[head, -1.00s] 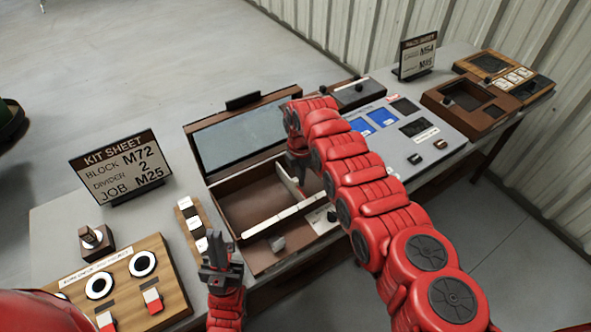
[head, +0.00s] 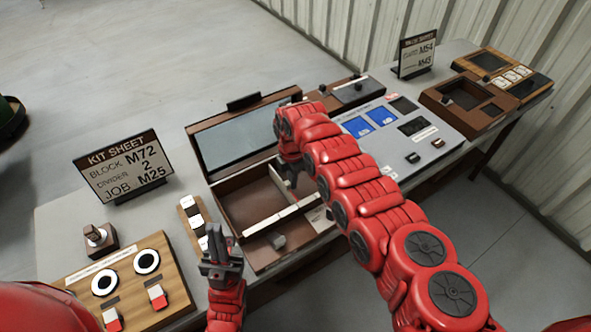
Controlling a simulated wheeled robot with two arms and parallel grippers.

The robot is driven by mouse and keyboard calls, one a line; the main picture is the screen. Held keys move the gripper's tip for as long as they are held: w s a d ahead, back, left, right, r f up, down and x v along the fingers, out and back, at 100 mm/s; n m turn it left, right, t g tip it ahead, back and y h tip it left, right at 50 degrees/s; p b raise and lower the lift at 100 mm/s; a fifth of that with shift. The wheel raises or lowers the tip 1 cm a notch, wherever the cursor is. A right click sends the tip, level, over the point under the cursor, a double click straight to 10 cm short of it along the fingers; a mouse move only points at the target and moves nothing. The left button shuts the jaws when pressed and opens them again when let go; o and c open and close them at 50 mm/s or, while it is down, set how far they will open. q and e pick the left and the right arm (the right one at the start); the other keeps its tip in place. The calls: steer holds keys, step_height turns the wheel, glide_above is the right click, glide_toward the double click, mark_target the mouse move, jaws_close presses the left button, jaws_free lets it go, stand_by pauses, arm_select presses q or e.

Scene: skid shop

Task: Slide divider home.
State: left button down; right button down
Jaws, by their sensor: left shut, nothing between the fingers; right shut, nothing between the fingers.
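An open brown box (head: 226,195) with its lid tilted back stands on the bench. Inside it a pale divider (head: 280,182) runs from near the back wall toward a white strip (head: 282,215) that crosses the box. My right gripper (head: 292,182) reaches down into the box beside the divider, shut with nothing in it; the arm partly hides it, and contact with the divider cannot be told. My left gripper (head: 224,240) is shut and empty in front of the box's left corner. A kit sheet sign (head: 124,166) reads block M72, divider 2, job M25.
A wooden panel (head: 130,275) with two white rings and red-white switches lies at the left. A small grey block (head: 277,240) lies in the box's front compartment. A grey console (head: 425,150) and smaller brown boxes (head: 465,105) stand to the right.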

steer(key=shift+s+a, duration=0.35)
steer(key=shift+a, duration=0.15)
steer(key=shift+p, duration=0.3)
steer(key=shift+s+a+p, duration=0.35)
steer(key=shift+s+a, duration=0.2)
steer(key=shift+a, duration=0.1)
steer(key=shift+s+a, duration=0.55)
steer(key=shift+a, duration=0.25)
steer(key=shift+s+a+p, duration=0.3)
steer(key=shift+s+a, duration=0.15)
steer(key=shift+a, duration=0.2)
steer(key=shift+s+a, duration=0.55)
steer(key=shift+a, duration=0.3)
